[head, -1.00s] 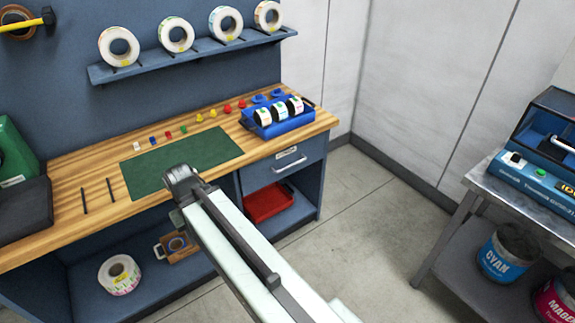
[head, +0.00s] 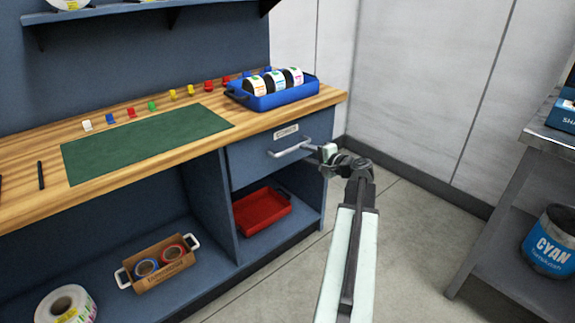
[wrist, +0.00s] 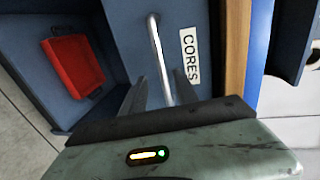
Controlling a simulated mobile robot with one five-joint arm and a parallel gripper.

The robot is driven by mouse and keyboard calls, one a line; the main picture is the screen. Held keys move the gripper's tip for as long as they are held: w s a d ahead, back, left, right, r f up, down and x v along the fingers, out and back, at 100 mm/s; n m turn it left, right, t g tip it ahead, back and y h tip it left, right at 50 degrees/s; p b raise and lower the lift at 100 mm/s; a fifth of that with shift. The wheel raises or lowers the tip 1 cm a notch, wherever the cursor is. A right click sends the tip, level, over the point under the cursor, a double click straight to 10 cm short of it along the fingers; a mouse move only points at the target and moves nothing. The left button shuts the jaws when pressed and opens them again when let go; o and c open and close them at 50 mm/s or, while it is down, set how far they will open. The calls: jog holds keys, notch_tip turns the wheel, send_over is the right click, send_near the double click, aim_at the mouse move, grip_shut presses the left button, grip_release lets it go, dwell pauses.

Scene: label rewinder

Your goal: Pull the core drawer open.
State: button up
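The core drawer (head: 262,160) is a blue front under the right end of the workbench, and it looks shut. Its label reads CORES in the wrist view (wrist: 189,58). Its silver bar handle (head: 290,149) also shows in the wrist view (wrist: 157,50), running between the two dark fingers. My gripper (head: 323,153) is at the right end of the handle in the head view. In the wrist view my gripper (wrist: 160,90) is open, one finger on each side of the handle, with gaps showing. I cannot tell how deep the bar sits between the fingers.
A red tray (head: 262,211) lies on the shelf below the drawer. A blue crate with label rolls (head: 270,97) stands on the bench above. A grey cart (head: 500,220) with a cyan bucket (head: 551,245) is at the right. The floor between is clear.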

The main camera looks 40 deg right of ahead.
aim_at(295, 149)
jog(key=b+x, duration=0.1)
jog(key=x, duration=0.7)
jog(key=shift+d, duration=0.2)
jog(key=shift+r, duration=0.1)
grip_shut()
jog(key=shift+s, duration=0.1)
dwell(0.9)
